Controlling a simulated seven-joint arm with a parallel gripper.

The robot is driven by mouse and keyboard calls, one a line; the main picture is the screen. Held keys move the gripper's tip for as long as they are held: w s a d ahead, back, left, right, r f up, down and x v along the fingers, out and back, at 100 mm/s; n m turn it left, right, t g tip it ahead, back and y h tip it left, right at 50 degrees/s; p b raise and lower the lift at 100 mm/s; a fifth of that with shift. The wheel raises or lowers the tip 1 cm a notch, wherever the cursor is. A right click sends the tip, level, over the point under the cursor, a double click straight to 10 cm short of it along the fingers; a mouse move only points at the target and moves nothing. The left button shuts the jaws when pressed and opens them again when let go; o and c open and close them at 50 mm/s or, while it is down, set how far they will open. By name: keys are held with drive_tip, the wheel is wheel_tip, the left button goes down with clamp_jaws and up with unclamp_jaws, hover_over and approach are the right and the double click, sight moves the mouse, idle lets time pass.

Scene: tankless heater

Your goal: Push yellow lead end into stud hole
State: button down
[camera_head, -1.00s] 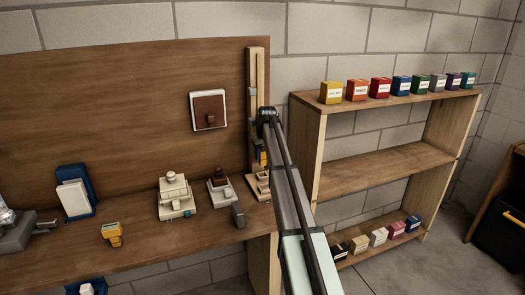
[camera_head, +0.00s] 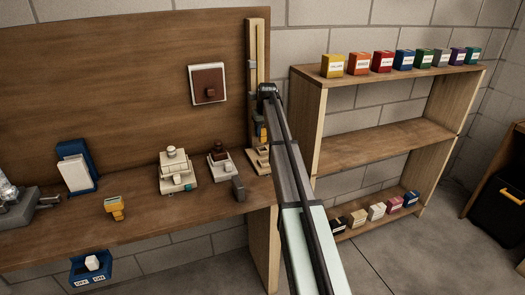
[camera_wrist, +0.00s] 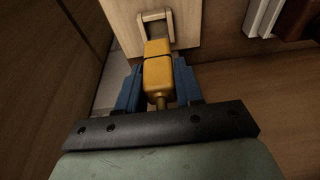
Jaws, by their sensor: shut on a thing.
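In the wrist view, my gripper (camera_wrist: 158,88) is shut on the yellow lead end (camera_wrist: 158,62), a blocky yellow piece between blue fingers. The lead end points toward the pale wooden stud (camera_wrist: 128,22). Its far tip overlaps the opening of a small pale bracket (camera_wrist: 143,27) on the stud; I cannot tell how deep it sits. The stud hole itself is not clearly visible. In the head view, the stud (camera_head: 256,45) stands upright at the board's right edge, and my gripper (camera_head: 261,122) is low against it, mostly hidden by my arm.
A brown-faced white plate (camera_head: 208,84) hangs on the board. Beige fixtures (camera_head: 175,172) and a yellow tool (camera_head: 115,206) stand on the bench (camera_head: 140,228). A shelf (camera_head: 390,140) with colored boxes is on the right. A blue bin (camera_head: 92,268) is below the bench.

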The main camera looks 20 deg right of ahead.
sight(263, 142)
drive_tip(key=shift+f, duration=0.15)
drive_tip(key=shift+s+x, duration=0.2)
drive_tip(key=shift+x, duration=0.55)
drive_tip(key=shift+s+x, duration=0.15)
drive_tip(key=shift+x, duration=0.55)
drive_tip(key=shift+s+x, duration=0.15)
drive_tip(key=shift+x, duration=0.5)
drive_tip(key=shift+s+x, duration=0.15)
drive_tip(key=shift+x, duration=0.5)
idle(1.5)
drive_tip(key=c, duration=0.7)
unclamp_jaws()
drive_tip(key=shift+f, duration=0.1)
drive_tip(key=shift+o, duration=0.2)
drive_tip(key=v, duration=1.4)
drive_tip(key=shift+f, duration=0.1)
